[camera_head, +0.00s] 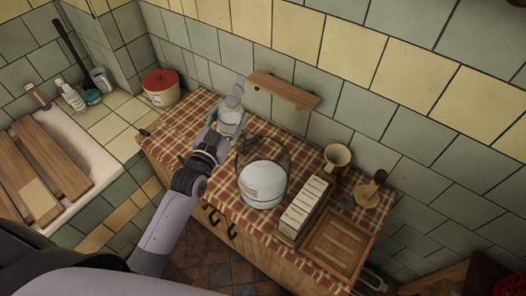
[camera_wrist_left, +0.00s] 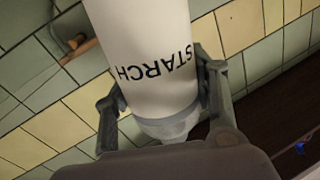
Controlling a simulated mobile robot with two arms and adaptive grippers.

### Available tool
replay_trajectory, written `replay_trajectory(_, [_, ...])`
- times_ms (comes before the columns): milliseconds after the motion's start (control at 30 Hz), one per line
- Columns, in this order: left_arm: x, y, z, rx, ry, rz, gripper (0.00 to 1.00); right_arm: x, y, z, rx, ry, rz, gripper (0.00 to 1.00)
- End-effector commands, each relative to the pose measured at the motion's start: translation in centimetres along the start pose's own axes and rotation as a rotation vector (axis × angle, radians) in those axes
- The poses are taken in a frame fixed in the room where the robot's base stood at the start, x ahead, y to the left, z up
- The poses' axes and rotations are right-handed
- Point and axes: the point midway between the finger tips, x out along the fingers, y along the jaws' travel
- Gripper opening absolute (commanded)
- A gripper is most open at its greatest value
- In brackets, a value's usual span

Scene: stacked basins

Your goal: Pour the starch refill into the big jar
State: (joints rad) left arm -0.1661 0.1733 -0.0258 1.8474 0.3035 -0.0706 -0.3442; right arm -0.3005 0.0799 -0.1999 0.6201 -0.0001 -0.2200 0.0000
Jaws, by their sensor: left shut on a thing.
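My left gripper (camera_head: 229,124) is shut on the starch refill (camera_head: 232,107), a pale container, over the back left of the checkered counter. In the left wrist view, the refill (camera_wrist_left: 145,45) shows white with the word STARCH upside down, between the two fingers of my left gripper (camera_wrist_left: 158,88). The big jar (camera_head: 263,181) is clear glass with a pale label and white contents. It stands on the counter to the right of my left gripper, apart from the refill. My right gripper is not in view.
A wooden shelf (camera_head: 284,91) juts from the wall behind the jar. A white ribbed block (camera_head: 303,208), mug (camera_head: 337,156), wooden stand (camera_head: 368,195) and wooden tray (camera_head: 336,244) crowd the counter's right.

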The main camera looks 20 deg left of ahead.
Motion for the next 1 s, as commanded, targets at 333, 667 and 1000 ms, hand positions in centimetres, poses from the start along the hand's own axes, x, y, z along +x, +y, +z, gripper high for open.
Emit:
replay_trajectory(333, [-0.2, 1.0, 1.5, 0.171, 0.041, -0.003, 0.16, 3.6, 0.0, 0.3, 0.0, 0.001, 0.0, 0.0])
replay_trajectory(667, [-0.3, 1.5, 0.7, 0.333, 0.072, -0.005, 0.16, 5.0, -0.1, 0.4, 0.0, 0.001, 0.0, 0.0])
replay_trajectory(1000, [-0.3, 1.7, -0.3, 0.502, 0.107, -0.008, 0.16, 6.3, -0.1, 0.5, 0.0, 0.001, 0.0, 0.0])
